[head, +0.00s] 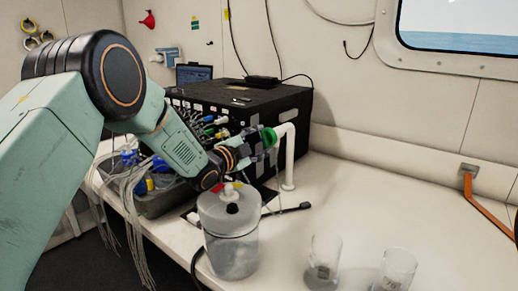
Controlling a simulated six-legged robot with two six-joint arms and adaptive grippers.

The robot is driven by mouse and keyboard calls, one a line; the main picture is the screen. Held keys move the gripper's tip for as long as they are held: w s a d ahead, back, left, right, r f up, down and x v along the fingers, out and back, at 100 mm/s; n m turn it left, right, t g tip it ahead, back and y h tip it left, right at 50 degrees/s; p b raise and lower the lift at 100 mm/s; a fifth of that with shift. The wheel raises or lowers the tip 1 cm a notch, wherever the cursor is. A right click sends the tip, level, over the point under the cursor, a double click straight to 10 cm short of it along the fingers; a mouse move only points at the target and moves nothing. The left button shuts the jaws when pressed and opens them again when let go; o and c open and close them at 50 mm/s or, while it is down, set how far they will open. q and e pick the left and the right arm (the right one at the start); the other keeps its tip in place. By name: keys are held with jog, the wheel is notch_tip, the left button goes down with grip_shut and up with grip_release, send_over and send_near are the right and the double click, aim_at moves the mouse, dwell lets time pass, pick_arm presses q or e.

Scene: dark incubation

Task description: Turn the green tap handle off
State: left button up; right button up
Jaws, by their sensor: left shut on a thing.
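The green tap handle (270,137) sits at the end of a white pipe (290,150) that rises from the bench and bends left, in front of the black box. My left arm comes in from the left, and my left gripper (262,142) is at the handle. The gripper is shut on the green handle; its fingers hide part of it. My right gripper is not in view.
A lidded clear container (230,235) stands below my left gripper. Two clear beakers, one left (324,258) and one right (396,268), stand at the front. A black box (270,105) with cables is behind. The bench (410,215) is clear at the right.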

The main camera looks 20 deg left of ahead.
pick_arm(q)
jog(key=m+b, duration=0.3)
jog(key=m, duration=0.2)
jog(key=shift+d+r+m+b, duration=0.1)
jog(key=shift+m+b, duration=0.25)
jog(key=shift+m, duration=0.05)
dwell(0.4)
jog(key=o, duration=1.2)
jog(key=shift+d, duration=0.15)
jog(key=shift+c, duration=0.2)
jog(key=shift+a, duration=0.2)
jog(key=v, duration=0.7)
jog(key=shift+s, duration=0.25)
